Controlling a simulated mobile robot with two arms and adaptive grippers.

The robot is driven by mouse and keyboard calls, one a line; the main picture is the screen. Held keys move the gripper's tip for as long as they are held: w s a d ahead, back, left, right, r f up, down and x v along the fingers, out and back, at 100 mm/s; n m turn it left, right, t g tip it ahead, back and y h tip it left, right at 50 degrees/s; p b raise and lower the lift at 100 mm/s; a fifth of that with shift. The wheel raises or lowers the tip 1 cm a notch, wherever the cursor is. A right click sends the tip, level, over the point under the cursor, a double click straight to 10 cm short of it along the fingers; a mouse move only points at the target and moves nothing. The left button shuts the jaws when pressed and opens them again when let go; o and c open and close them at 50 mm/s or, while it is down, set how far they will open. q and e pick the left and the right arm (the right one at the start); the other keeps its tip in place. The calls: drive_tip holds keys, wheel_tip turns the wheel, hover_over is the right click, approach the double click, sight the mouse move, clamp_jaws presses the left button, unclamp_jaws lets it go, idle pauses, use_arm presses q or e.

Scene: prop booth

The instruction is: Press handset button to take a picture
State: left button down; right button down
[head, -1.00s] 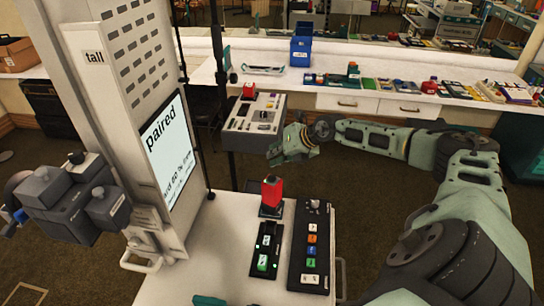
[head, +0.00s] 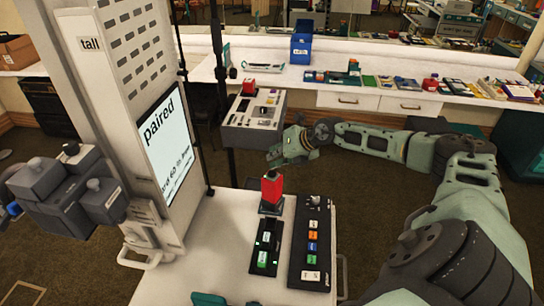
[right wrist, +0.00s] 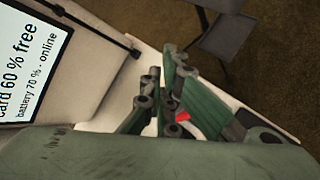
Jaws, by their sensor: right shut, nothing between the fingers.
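A black handset-like unit (head: 266,246) with a green button and small lights lies on the white tabletop. A longer black panel (head: 312,243) beside it carries several coloured buttons and a knob. I cannot tell for sure which is the handset. A tall white booth (head: 135,80) has a screen (head: 166,146) reading "paired"; in the right wrist view the screen (right wrist: 28,55) reads "card 60 % free". My right gripper (head: 276,156) is shut and empty, beyond the tabletop and above its units. Green bits at the bottom edge may be my left gripper; its jaws are unclear.
A red block on a dark base (head: 271,190) stands behind the black units. A grey control box with a red button (head: 253,122) sits beyond my right gripper. A long counter (head: 395,97) at the back holds a blue bin (head: 301,44) and small items.

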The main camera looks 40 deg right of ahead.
idle(0.7)
drive_tip(key=shift+f, duration=0.15)
drive_tip(key=shift+f, duration=0.3)
drive_tip(key=shift+f+b, duration=0.35)
drive_tip(key=shift+f, duration=0.1)
idle(0.5)
drive_tip(key=shift+r, duration=0.1)
drive_tip(key=shift+r+p, duration=0.75)
drive_tip(key=shift+p, duration=0.1)
wheel_tip(320, 180, up, 5)
drive_tip(key=p, duration=0.4)
